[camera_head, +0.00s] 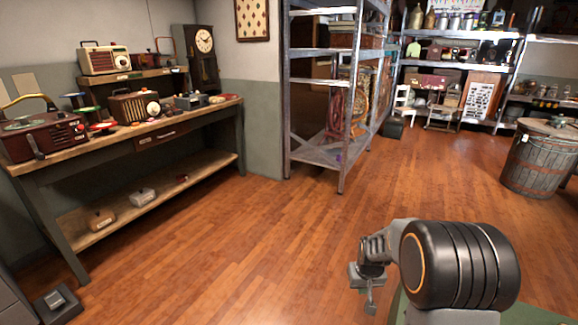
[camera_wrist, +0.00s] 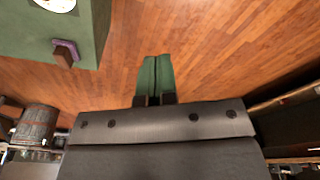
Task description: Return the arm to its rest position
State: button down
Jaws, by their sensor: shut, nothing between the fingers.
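My arm is folded in the lower right of the head view, with a thick black joint nearest the camera. My gripper (camera_head: 369,298) hangs at the left end of the arm, above the wooden floor (camera_head: 250,250). In the wrist view my gripper's two green fingertips (camera_wrist: 156,76) lie together, shut, with nothing seen between them. The fingers are apart from any object. Part of the arm is hidden behind the black joint.
A workbench (camera_head: 60,152) with radios stands at the left. A metal shelf rack (camera_head: 323,155) stands at the back centre, and a wooden barrel (camera_head: 537,160) at the right. A small dark box (camera_head: 58,303) lies at lower left. The middle floor is clear.

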jog(key=s+a+r+p, duration=0.1)
jog(key=s+r+p, duration=0.4)
jog(key=r, duration=0.6)
jog(key=s+a+r+t+p, duration=0.1)
jog(key=s+r+p, duration=0.3)
jog(key=r, duration=0.7)
jog(key=s+a+r+p, duration=0.3)
jog(key=s+r+p, duration=0.2)
jog(key=s+r, duration=0.3)
notch_tip(320, 180, up, 3)
jog(key=shift+r+t+p, duration=0.2)
jog(key=shift+t+p, duration=0.15)
jog(key=shift+t, duration=0.05)
jog(key=shift+a, duration=0.1)
